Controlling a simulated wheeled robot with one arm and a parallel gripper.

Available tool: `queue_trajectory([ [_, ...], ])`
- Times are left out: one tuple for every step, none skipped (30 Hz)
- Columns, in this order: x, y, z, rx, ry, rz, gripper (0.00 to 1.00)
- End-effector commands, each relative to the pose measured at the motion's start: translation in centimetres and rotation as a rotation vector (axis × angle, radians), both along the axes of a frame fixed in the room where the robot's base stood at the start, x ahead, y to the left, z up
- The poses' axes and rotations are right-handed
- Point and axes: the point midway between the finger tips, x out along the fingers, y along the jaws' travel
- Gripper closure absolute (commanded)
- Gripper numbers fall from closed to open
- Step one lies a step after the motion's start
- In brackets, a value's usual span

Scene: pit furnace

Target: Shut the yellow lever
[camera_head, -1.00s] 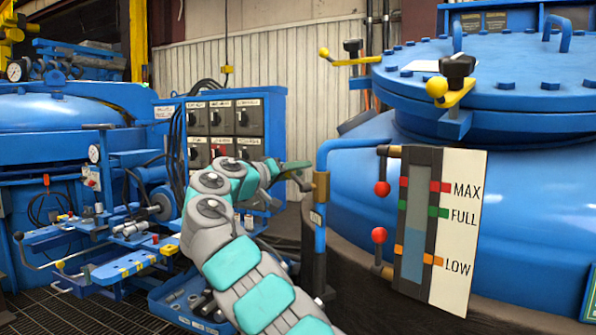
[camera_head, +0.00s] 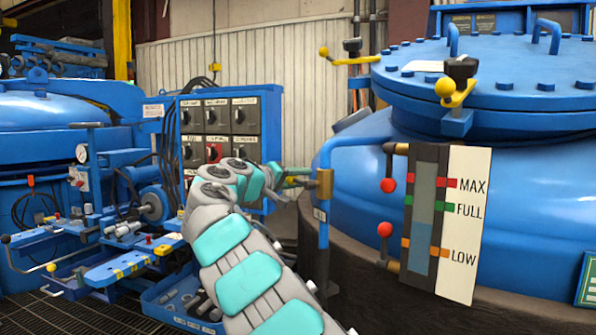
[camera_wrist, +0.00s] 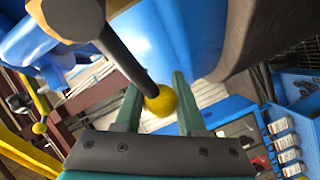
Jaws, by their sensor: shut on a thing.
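The yellow lever shows in the wrist view as a dark rod ending in a yellow ball knob (camera_wrist: 161,102). The knob sits between the two green fingers of my gripper (camera_wrist: 155,90), which is shut on it. In the head view my gripper (camera_head: 298,179) is beside the brass fitting (camera_head: 323,184) on the blue pipe (camera_head: 323,230), in front of the big blue vessel. The knob is hidden there behind my fingers. The rod leads to a pale brass-coloured body (camera_wrist: 72,15) at the top of the wrist view.
A level gauge board (camera_head: 462,225) with two red-knobbed levers stands right of the pipe. A blue control panel (camera_head: 228,130) stands behind my arm. A tray of parts (camera_head: 185,300) lies low at left.

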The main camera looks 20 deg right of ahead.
Motion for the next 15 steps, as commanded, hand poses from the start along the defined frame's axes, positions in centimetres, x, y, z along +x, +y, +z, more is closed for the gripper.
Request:
queue_trajectory([
  [0.05,0.06,-0.13,-0.001,0.007,0.001,1.00],
  [0.05,0.06,-0.17,-0.001,0.007,0.002,1.00],
  [0.04,0.07,-0.21,-0.001,0.009,0.001,1.00],
  [0.05,0.07,-0.23,-0.001,0.009,0.001,1.00],
  [0.04,0.07,-0.25,0.000,0.008,0.001,1.00],
  [0.04,0.07,-0.25,0.000,0.008,0.001,1.00],
  [0.04,0.07,-0.26,0.000,0.008,0.001,1.00],
  [0.04,0.08,-0.28,0.000,0.008,0.001,1.00],
  [0.03,0.07,-0.28,0.000,0.008,0.001,1.00],
  [0.04,0.07,-0.29,0.000,0.008,0.001,0.59],
  [0.04,0.06,-0.30,0.000,0.009,0.000,0.56],
  [0.03,0.07,-0.29,-0.001,0.008,0.000,0.51],
  [0.02,0.07,-0.27,-0.001,0.008,0.001,0.48],
  [0.02,0.06,-0.25,-0.001,0.008,0.000,0.44],
  [0.01,0.05,-0.24,0.000,0.007,0.000,0.40],
])
